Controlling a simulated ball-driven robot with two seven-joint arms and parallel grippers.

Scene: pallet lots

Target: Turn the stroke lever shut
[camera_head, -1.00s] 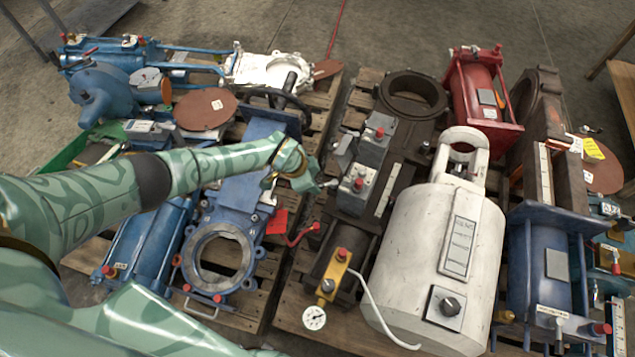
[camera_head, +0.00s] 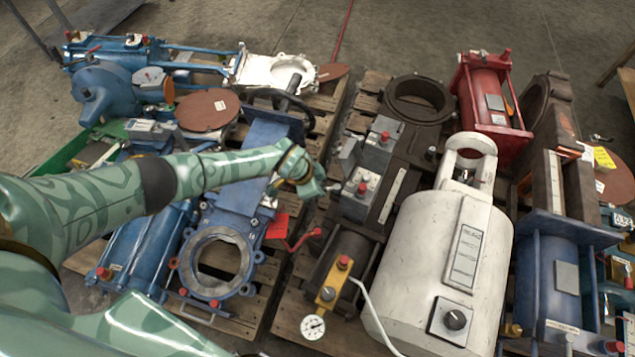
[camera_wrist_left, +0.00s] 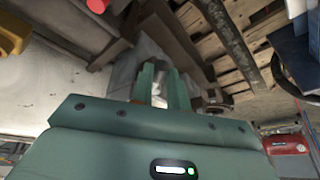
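My left gripper (camera_head: 318,188) reaches in from the left, beside the grey valve box (camera_head: 356,196) with a red knob on the dark brown unit. A small grey lever-like piece (camera_head: 334,187) sticks out from the box toward the fingertips. I cannot tell for sure that it is the stroke lever. In the left wrist view the two green fingers (camera_wrist_left: 163,85) stand apart. A pale metallic piece (camera_wrist_left: 160,76) shows between or just beyond them, and I see no clear grip on it. My right gripper is not in view.
A second grey box (camera_head: 382,143) stands just behind. A red-ended lever (camera_head: 303,241) and a yellow block with a gauge (camera_head: 333,285) lie in front. A large white cylinder (camera_head: 435,265) is to the right. Blue valve units (camera_head: 217,255) crowd the left pallet.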

